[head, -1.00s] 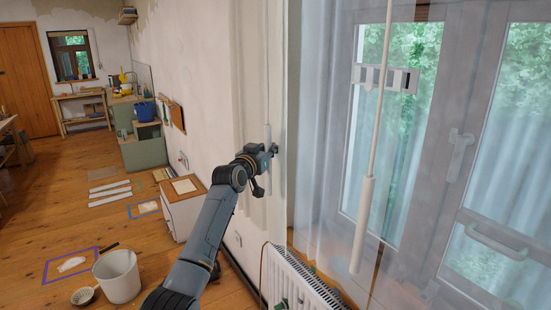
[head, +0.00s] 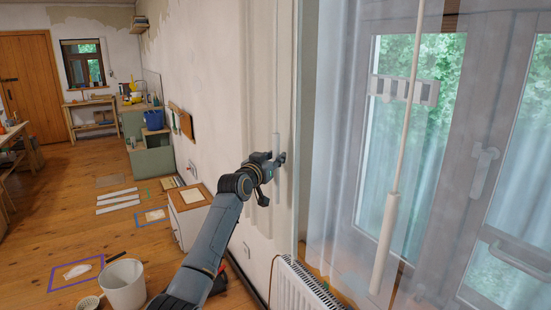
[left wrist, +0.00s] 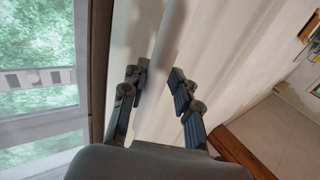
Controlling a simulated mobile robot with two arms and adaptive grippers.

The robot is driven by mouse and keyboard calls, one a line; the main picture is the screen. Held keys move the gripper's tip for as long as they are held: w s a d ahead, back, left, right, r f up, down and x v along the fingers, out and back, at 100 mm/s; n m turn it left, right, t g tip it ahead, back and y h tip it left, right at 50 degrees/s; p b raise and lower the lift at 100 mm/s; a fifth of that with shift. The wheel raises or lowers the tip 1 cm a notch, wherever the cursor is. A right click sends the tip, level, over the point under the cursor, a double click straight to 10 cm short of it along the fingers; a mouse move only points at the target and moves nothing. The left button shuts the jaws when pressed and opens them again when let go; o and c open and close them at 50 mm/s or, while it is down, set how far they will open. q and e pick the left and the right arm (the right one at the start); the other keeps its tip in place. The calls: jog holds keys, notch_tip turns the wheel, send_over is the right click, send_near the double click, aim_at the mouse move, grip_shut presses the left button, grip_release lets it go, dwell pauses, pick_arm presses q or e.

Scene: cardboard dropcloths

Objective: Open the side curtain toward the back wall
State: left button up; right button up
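The cream side curtain (head: 257,60) hangs in narrow folds along the wall, left of the glazed door. A slim pale wand (head: 277,185) hangs in front of it. My left gripper (head: 279,160) is at the wand, about mid-height on the curtain. In the left wrist view, the wand (left wrist: 172,35) runs between the two dark fingers (left wrist: 159,84), which appear to press on it from both sides. The curtain folds (left wrist: 230,60) fill the background there. The exact finger contact is partly hidden. My right gripper is out of view.
A sheer curtain (head: 335,130) with its own wand (head: 385,240) hangs before the glazed door (head: 480,190) at right. A white radiator (head: 297,285) is below my gripper. A small cabinet (head: 189,215) and white bucket (head: 123,286) stand at left.

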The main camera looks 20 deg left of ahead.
pick_arm(q)
jog(key=shift+s+d, duration=0.1)
jog(key=shift+s, duration=0.25)
jog(key=s+a, duration=0.1)
jog(key=s, duration=1)
jog(key=shift+s, duration=0.1)
dwell(0.4)
